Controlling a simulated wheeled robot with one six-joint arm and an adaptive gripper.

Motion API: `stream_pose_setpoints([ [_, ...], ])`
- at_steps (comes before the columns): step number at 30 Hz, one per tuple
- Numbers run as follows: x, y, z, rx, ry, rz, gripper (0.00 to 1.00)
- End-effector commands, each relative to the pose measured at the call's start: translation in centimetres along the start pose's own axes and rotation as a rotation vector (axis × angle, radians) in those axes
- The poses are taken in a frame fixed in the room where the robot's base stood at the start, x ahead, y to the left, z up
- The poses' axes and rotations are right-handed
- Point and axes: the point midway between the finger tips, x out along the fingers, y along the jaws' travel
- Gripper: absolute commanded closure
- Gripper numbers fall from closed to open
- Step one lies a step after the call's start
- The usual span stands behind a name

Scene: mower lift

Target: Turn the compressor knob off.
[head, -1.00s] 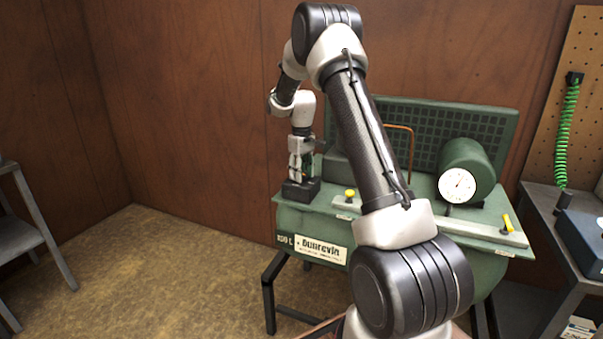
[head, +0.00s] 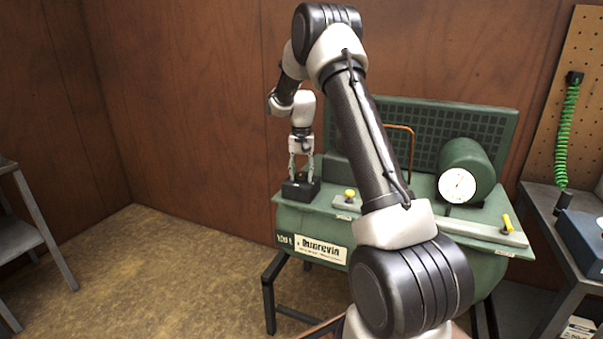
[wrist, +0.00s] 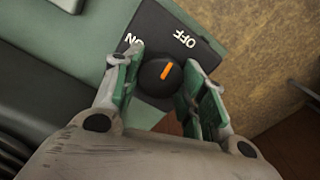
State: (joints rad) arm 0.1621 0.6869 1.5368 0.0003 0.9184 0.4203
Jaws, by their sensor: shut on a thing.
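The compressor knob (wrist: 157,86) is round and black with an orange mark, on a black switch box (head: 291,191) at the left end of the green compressor. In the wrist view, the box (wrist: 158,22) carries the white words ON and OFF. The orange mark leans up and right, towards the word OFF. My gripper (head: 301,177) points down over the box. In the wrist view, the green-padded fingers of my gripper (wrist: 162,72) are shut on the knob, one on each side. In the head view, the knob is hard to make out between the fingers.
A grey bench (head: 545,205) stands at right, a grey stand (head: 35,225) at left.

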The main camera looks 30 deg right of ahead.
Motion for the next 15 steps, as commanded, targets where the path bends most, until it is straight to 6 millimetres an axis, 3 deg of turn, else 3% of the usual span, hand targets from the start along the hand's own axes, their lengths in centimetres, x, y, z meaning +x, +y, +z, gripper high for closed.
stream_pose_setpoints([
  [15,-0.11,-0.01,-0.09,0.143,0.003,0.0,0.82],
])
